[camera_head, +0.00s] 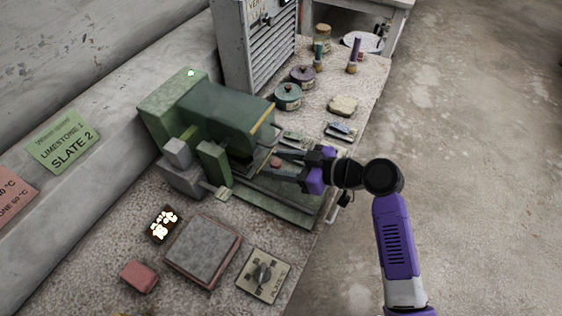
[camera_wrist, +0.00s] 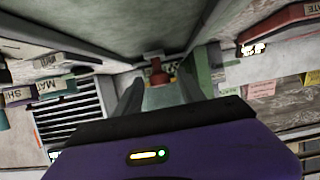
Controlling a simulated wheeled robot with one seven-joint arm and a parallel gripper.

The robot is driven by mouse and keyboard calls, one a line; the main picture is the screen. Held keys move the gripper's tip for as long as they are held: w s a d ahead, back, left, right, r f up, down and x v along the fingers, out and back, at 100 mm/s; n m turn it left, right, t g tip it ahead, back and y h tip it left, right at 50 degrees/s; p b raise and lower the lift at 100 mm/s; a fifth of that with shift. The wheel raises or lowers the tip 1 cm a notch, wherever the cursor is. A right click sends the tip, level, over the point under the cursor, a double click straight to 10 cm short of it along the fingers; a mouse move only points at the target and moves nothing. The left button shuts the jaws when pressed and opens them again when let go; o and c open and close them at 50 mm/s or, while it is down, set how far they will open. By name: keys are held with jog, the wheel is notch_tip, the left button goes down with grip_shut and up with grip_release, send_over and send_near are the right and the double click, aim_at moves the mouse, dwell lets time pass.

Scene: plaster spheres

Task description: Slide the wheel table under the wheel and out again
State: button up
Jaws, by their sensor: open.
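The green machine (camera_head: 225,115) stands on the speckled bench, with a dark green housing above and a flat green table (camera_head: 285,205) low at its front. A small reddish knob (camera_head: 276,163) sits at the table area; it also shows in the wrist view (camera_wrist: 158,74). My gripper (camera_head: 275,158) reaches in from the right, its fingers on either side of the knob. In the wrist view the two fingers (camera_wrist: 160,95) stand apart, with the knob beyond and between them. I cannot tell whether they touch it. The wheel itself is hidden under the housing.
A grey slab (camera_head: 203,248), a red block (camera_head: 139,276) and a dial plate (camera_head: 263,274) lie in front of the machine. Lidded pots (camera_head: 288,96), jars and brushes stand behind it. A louvred grey cabinet (camera_head: 262,45) rises at the back. The floor at right is clear.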

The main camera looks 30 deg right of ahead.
grip_shut()
dwell(1.3)
